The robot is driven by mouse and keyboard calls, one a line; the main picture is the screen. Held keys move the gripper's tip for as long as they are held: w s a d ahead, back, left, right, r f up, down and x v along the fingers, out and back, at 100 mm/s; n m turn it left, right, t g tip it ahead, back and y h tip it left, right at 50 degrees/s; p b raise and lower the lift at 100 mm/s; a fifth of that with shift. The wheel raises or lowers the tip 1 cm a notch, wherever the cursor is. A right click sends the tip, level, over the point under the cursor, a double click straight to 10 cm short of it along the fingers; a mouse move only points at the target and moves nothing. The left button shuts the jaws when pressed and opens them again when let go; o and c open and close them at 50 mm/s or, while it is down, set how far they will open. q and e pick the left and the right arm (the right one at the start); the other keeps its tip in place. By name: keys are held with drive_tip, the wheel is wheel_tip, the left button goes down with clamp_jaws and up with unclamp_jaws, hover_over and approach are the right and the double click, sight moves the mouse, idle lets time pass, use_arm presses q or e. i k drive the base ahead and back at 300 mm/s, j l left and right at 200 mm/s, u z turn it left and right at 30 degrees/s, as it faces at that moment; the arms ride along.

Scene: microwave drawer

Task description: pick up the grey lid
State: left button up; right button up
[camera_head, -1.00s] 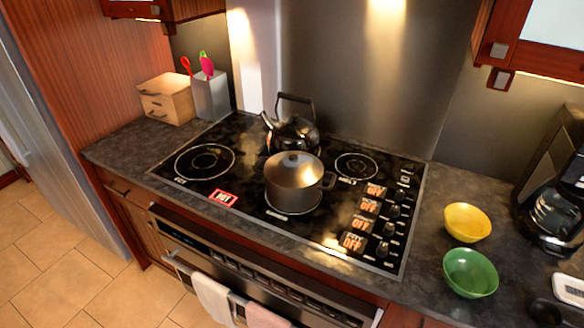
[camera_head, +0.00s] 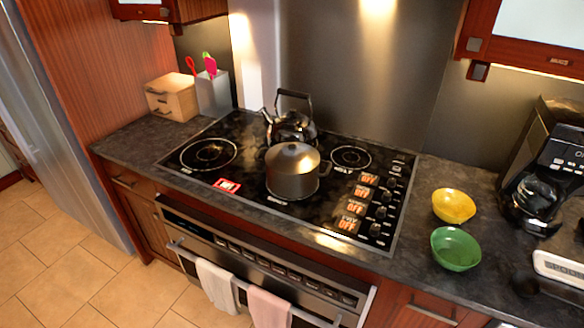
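The grey lid (camera_head: 293,156) sits on top of a grey metal pot (camera_head: 292,182) in the head view. It is domed and shiny with a small knob on top. The pot stands on the front middle of the black cooktop, with a side handle at its right. Neither of my grippers shows in the head view.
A black kettle (camera_head: 291,126) stands just behind the pot. A yellow bowl (camera_head: 454,206) and a green bowl (camera_head: 455,248) are on the counter at right, near a coffee maker (camera_head: 545,175). Towels (camera_head: 217,284) hang on the oven handle below. The cooktop's left side is clear.

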sight(305, 162)
drive_tip(key=k+z, duration=0.2)
drive_tip(key=z, duration=0.25)
drive_tip(key=k+l+z, duration=0.1)
drive_tip(key=z, duration=0.4)
drive_tip(key=j+z, duration=0.55)
drive_tip(key=j, duration=1.25)
drive_tip(key=k+j, duration=0.15)
drive_tip(key=j, duration=2.05)
drive_tip(key=k, duration=0.05)
